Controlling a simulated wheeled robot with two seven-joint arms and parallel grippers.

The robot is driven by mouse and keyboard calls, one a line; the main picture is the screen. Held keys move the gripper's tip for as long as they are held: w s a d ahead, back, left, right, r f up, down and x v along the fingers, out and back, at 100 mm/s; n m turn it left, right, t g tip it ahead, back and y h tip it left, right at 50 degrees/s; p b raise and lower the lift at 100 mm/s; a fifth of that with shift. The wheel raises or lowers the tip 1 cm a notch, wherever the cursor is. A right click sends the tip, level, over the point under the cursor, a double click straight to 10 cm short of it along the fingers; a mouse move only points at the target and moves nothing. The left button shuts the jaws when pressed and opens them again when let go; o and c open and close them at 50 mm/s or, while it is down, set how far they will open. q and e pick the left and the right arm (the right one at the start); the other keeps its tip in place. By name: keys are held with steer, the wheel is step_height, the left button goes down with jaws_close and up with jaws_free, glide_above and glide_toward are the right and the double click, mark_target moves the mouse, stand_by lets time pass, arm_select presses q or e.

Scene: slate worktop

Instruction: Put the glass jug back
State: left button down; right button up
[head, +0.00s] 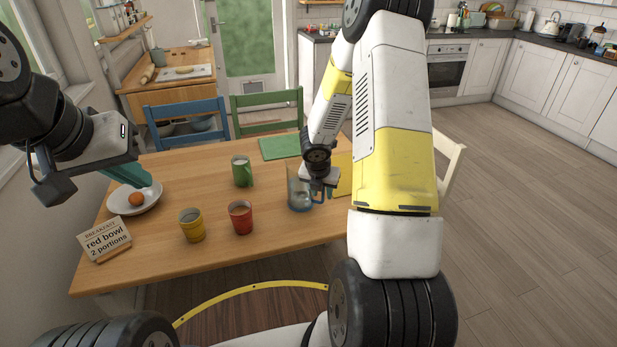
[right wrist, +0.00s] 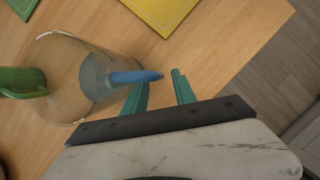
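The clear glass jug (head: 299,194) stands upright on the wooden table, with a bluish base and a blue handle. In the right wrist view the jug (right wrist: 65,85) is left of the fingers, its handle (right wrist: 135,77) pointing toward them. My right gripper (head: 318,188) is at the jug's handle side; in the right wrist view its teal fingers (right wrist: 160,78) are apart. The handle's end lies at the gap between the fingertips, and I cannot tell whether they touch it. My left gripper (head: 128,173) is over the white bowl; its finger opening cannot be made out.
A white bowl (head: 150,203) holds a brown egg (head: 136,199). A green mug (head: 242,171), yellow cup (head: 191,225) and red mug (head: 240,217) stand left of the jug. Green (head: 279,147) and yellow (head: 343,175) mats lie behind and right. A breakfast sign (head: 105,240) stands front left.

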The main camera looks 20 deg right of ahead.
steer(key=s+a+r+m, duration=0.1)
steer(key=s+r+m, duration=0.25)
steer(key=r, duration=0.65)
steer(key=s+a+r+m, duration=0.1)
steer(key=s+r+m, duration=0.3)
steer(key=r, duration=0.5)
steer(key=s+a+r+m+t+y, duration=0.1)
steer(key=s+a+r+m, duration=0.3)
steer(key=s+m, duration=0.5)
steer(key=s+a+r+m+t+y, duration=0.1)
steer(key=s+a+r+m+y, duration=0.2)
steer(key=s+r+m, duration=0.6)
steer(key=s+a+m, duration=0.1)
steer(key=m, duration=0.2)
steer(key=shift+r+y, duration=0.2)
steer(key=shift+y, duration=0.1)
steer(key=shift+a, duration=0.1)
